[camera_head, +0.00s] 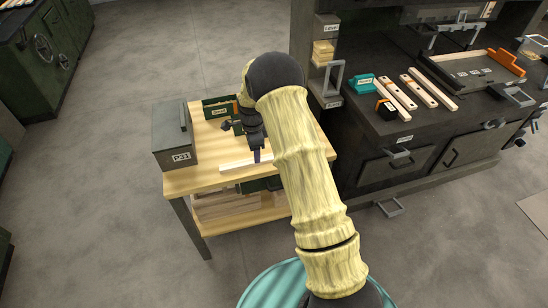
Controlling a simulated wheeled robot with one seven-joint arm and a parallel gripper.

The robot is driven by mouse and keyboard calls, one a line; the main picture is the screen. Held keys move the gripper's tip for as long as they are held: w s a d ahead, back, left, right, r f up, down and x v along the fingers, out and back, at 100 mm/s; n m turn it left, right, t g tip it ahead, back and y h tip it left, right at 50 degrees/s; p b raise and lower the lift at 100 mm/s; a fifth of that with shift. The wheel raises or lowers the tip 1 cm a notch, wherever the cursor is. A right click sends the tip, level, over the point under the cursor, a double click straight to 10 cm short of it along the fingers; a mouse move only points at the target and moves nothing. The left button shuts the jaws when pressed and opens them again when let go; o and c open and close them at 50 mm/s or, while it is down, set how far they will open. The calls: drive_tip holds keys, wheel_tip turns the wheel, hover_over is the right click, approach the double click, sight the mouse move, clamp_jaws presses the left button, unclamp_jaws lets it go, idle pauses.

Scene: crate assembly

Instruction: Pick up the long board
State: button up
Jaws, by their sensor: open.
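A long pale board (236,165) lies flat near the front edge of a small wooden table (205,180). My arm reaches over the table, and my gripper (257,157) points down at the right part of the board. The fingers are open. Whether they touch the board or sit on both sides of it cannot be told from this view. My arm hides the board's right end and the right part of the table.
A grey metal box (172,143) stands at the table's left side. A green bin (218,108) is at its back. A dark workbench (425,125) to the right holds several pale wooden strips (418,91), a teal item (362,84) and a shallow tray (470,72).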

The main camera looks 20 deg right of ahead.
wheel_tip(320, 180, down, 4)
drive_tip(key=shift+s+d+r, duration=0.1)
drive_tip(key=shift+s+d, duration=0.05)
drive_tip(key=shift+c, duration=0.4)
drive_tip(key=c, duration=1)
